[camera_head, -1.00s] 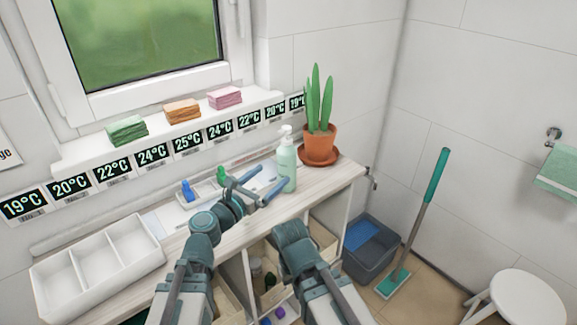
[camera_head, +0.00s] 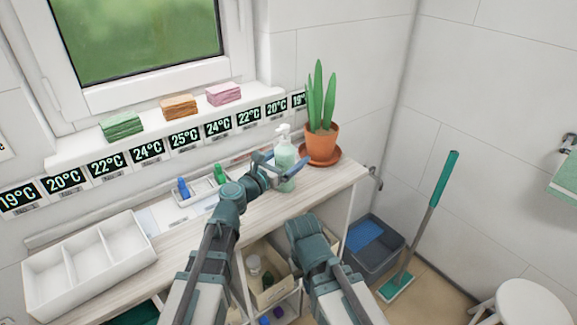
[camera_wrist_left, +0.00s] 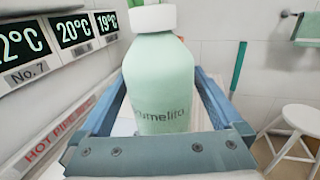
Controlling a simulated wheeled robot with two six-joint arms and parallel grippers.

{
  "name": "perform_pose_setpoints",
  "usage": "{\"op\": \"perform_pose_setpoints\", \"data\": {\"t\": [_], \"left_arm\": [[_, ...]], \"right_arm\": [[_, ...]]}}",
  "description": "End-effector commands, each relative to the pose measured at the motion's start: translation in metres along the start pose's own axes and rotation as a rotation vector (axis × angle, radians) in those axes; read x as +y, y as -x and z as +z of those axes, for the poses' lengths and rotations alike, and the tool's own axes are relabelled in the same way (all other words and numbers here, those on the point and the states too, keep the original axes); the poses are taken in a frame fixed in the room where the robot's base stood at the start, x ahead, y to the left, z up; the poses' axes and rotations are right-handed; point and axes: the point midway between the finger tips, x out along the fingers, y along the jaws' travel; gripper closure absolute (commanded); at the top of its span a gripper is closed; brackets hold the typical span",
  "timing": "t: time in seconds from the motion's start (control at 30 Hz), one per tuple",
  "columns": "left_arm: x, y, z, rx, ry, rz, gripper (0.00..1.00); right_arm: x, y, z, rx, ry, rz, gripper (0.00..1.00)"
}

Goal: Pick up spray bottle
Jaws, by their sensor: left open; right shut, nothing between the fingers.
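The spray bottle (camera_head: 285,153) is pale green with a white pump top and stands upright on the wooden cart top, left of the potted plant. In the left wrist view the bottle (camera_wrist_left: 160,85) fills the middle, with part of a brand name on its front and its top cut off. My left gripper (camera_head: 281,163) is open, with one blue finger on each side of the bottle. In the left wrist view a gap shows between bottle and fingers. My right gripper (camera_head: 308,238) is lower, in front of the cart; its fingertips are hard to see.
A potted plant (camera_head: 321,139) stands on a saucer close to the bottle's right. A small tray with blue and green bottles (camera_head: 219,172) lies to its left. A white divided box (camera_head: 90,262) sits at the left end. An open drawer (camera_head: 268,290) is below.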

Motion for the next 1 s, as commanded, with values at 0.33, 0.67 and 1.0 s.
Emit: {"op": "perform_pose_setpoints", "data": {"t": [0.33, 0.67, 1.0], "left_arm": [[0.0012, -0.0047, 0.0002, 0.0, 0.0, 0.0, 0.11], [0.0013, -0.0047, 0.0002, 0.0, 0.0, 0.0, 0.7], [0.0013, -0.0046, 0.0004, -0.001, 0.001, 0.0, 1.0]], "right_arm": [[0.0, 0.0001, 0.0001, 0.0, 0.0, 0.0, 1.0], [0.0, 0.0001, 0.0001, 0.0, 0.0, 0.0, 1.0], [0.0001, 0.0003, 0.0001, 0.0, 0.0, 0.0, 1.0]]}}
